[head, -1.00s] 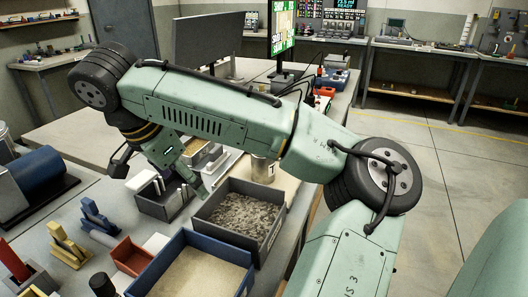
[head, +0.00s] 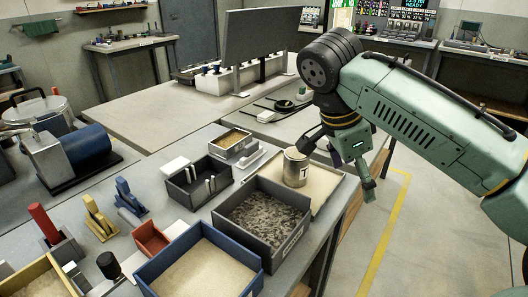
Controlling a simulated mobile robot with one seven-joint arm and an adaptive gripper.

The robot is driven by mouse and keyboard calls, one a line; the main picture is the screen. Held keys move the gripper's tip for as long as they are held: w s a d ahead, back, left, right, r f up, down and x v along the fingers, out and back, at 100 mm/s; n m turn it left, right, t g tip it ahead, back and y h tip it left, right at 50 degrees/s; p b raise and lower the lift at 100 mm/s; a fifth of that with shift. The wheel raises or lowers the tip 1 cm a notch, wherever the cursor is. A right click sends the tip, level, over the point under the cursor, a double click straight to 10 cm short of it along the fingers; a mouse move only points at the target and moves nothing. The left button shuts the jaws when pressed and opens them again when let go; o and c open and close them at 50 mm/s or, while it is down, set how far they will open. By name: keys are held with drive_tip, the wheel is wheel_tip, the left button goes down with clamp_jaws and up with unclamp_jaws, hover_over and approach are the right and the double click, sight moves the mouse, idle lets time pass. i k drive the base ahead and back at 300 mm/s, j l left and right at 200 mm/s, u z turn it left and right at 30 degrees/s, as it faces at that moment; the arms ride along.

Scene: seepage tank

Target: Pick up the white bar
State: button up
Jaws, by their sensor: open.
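Several pale pieces could be the white bar; I cannot tell which is meant. A long white bar (head: 250,157) lies beside the small grey tray of tan grains. A white block (head: 175,165) is at the back left corner of the dark box (head: 187,196), and slim pale upright pieces (head: 210,184) stand inside that box. Another white block (head: 177,229) lies by the red tray. My gripper (head: 338,166) is open and empty, its fingers spread, to the right of all these, near the can and the bench's right edge.
A can marked T (head: 296,167) stands on a shallow sand tray (head: 325,182). A grey bin of gravel (head: 297,231) and a blue bin of sand (head: 254,266) are in front. A blue motor-like cylinder (head: 86,146) is at left. Floor is open beyond the bench's right edge.

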sight(252, 150)
drive_tip(key=i+l+u, duration=0.25)
drive_tip(key=l+u, duration=0.25)
drive_tip(key=i+l+u, duration=0.15)
drive_tip(key=l+u, duration=0.15)
drive_tip(key=i+l+u, duration=0.1)
drive_tip(key=l+u, duration=0.15)
drive_tip(key=l, duration=0.15)
